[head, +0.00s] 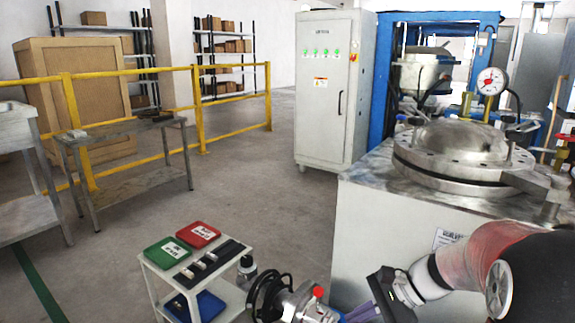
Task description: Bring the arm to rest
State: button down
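My arm (478,256) comes in from the lower right corner and reaches left, in front of the large machine. Its end, my gripper (372,308), is low at the bottom edge, with purplish finger-like parts pointing down and left. The lower part is cut off by the picture edge, so its opening does not show. I see nothing clearly held in it. A metal device (308,303) with a red knob and black hoses is just left of the gripper in the picture; I cannot tell whether they touch.
A small white cart (152,268) with a green tray (167,252), a red tray (198,235) and small tile pieces stands left of the gripper. The steel machine (385,225) with a round lid (452,150) is close on the right. Open floor (255,180) lies beyond the cart.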

jog(key=s+r+n+t+h+p, duration=0.1)
jog(key=s+r+n+h, duration=0.3)
jog(key=s, duration=0.4)
jog(key=s+r+n+t+h+p, duration=0.1)
jog(key=s+r+n+t+h, duration=0.2)
jog(key=s+r+n+h, duration=0.2)
jog(key=shift+s+d+r+n+h+p, duration=0.25)
jog(key=shift+s+r+n, duration=0.4)
jog(key=shift+s+n, duration=1.3)
jog(key=shift+w+n, duration=0.25)
jog(key=shift+w, duration=0.05)
